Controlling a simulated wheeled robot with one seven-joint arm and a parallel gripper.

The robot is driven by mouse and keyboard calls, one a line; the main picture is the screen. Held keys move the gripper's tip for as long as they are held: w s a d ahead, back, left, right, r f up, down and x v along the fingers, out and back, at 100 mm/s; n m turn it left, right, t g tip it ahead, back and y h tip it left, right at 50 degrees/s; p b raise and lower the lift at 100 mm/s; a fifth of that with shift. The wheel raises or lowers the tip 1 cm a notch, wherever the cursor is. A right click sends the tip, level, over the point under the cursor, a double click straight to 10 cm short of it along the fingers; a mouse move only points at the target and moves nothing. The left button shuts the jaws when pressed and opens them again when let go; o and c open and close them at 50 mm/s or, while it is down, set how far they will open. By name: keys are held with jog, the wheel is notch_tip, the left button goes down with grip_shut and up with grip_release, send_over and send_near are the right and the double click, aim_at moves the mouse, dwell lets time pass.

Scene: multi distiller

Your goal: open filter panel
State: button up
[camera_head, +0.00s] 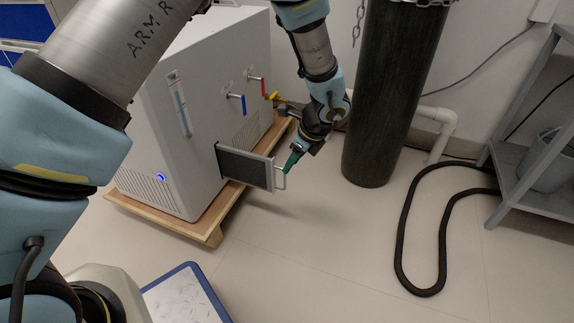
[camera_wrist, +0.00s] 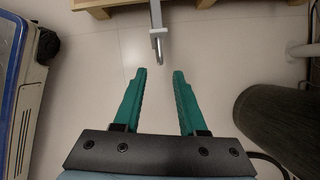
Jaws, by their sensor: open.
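The filter panel (camera_head: 246,168) is a dark filter in a light grey frame. It stands out from the lower part of the white distiller (camera_head: 190,110). Its pale handle (camera_head: 281,178) is at its right end. My gripper (camera_head: 288,168) has green fingers close to the handle; I cannot tell in the head view whether they touch. In the wrist view my gripper (camera_wrist: 161,70) is open and empty. There the panel's edge and handle (camera_wrist: 158,36) show as a narrow silver bar, just ahead of the gap between the fingertips.
The distiller stands on a wooden pallet (camera_head: 222,222). A dark gas cylinder (camera_head: 392,90) stands close to the right of my arm. A black hose (camera_head: 402,235) lies on the floor, beside a grey shelf (camera_head: 535,155). The floor in front of the panel is clear.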

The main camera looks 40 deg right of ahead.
jog(key=shift+p+v, duration=0.45)
jog(key=shift+v, duration=1.35)
